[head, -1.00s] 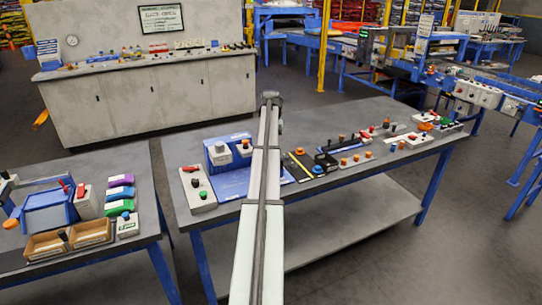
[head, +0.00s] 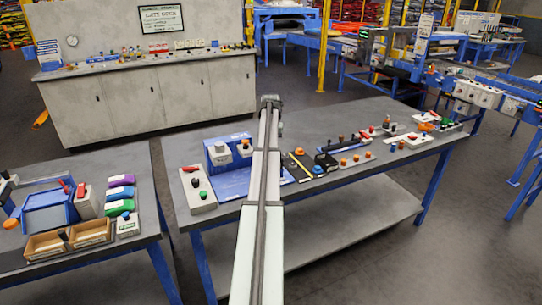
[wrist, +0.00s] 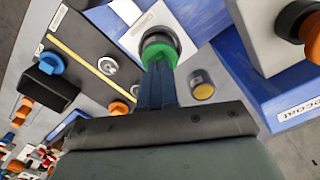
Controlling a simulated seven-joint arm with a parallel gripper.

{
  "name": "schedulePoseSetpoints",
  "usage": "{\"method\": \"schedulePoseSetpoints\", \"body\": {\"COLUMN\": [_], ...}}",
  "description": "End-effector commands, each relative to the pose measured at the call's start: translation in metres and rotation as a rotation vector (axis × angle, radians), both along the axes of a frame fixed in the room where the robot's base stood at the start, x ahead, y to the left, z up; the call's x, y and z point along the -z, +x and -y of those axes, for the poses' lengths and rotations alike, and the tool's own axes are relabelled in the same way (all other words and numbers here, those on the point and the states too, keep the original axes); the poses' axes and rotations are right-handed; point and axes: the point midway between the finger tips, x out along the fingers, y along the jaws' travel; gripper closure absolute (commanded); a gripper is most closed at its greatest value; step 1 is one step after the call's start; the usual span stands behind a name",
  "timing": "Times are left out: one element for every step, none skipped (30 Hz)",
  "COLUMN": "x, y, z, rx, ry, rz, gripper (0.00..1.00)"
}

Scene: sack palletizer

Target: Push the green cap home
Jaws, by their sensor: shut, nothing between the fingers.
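The green cap (wrist: 160,52) sits in a dark round collar on a pale plate in the wrist view. My gripper (wrist: 158,70) is shut and empty. Its blue fingers point at the cap, and their tips overlap its near edge in the picture. I cannot tell whether they touch it. How deep the cap sits in its collar is also unclear. In the head view my arm reaches over the middle table and hides the gripper and this cap.
An orange knob on a grey box (wrist: 268,35) stands to the right in the wrist view. A dark panel with a blue knob (wrist: 52,63) lies left. A short yellow-topped cylinder (wrist: 203,90) is close right of the fingers. The middle table (head: 310,125) holds several other fixtures.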

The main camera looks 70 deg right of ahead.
Motion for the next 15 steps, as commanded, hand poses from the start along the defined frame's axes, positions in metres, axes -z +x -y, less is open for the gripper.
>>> {"method": "schedulePoseSetpoints", "body": {"x": [0.001, -0.002, -0.006, -0.009, -0.012, -0.016, -0.019, -0.021, -0.025, -0.027, -0.030, -0.033, -0.036, -0.038, -0.042], "y": [-0.001, -0.001, -0.001, -0.001, -0.001, -0.001, -0.001, -0.001, -0.001, -0.001, -0.001, -0.001, -0.001, -0.001, -0.001], "z": [-0.002, -0.002, -0.002, -0.002, -0.002, -0.001, -0.001, -0.001, -0.001, -0.001, -0.001, -0.001, 0.000, 0.000, 0.000], "rx": [0.001, 0.001, 0.001, 0.001, 0.001, 0.001, 0.000, 0.000, 0.000, 0.000, 0.000, 0.000, 0.000, 0.000, 0.000], "ry": [0.007, 0.006, 0.006, 0.005, 0.005, 0.005, 0.004, 0.004, 0.004, 0.003, 0.003, 0.002, 0.002, 0.002, 0.001], "rz": [-0.004, -0.004, -0.004, -0.003, -0.003, -0.002, -0.002, -0.002, -0.002, -0.002, -0.002, -0.001, -0.001, -0.001, -0.001], "gripper": [1.00, 1.00, 1.00, 1.00, 1.00, 1.00, 1.00, 1.00, 1.00, 1.00, 1.00, 1.00, 1.00, 1.00, 1.00]}}
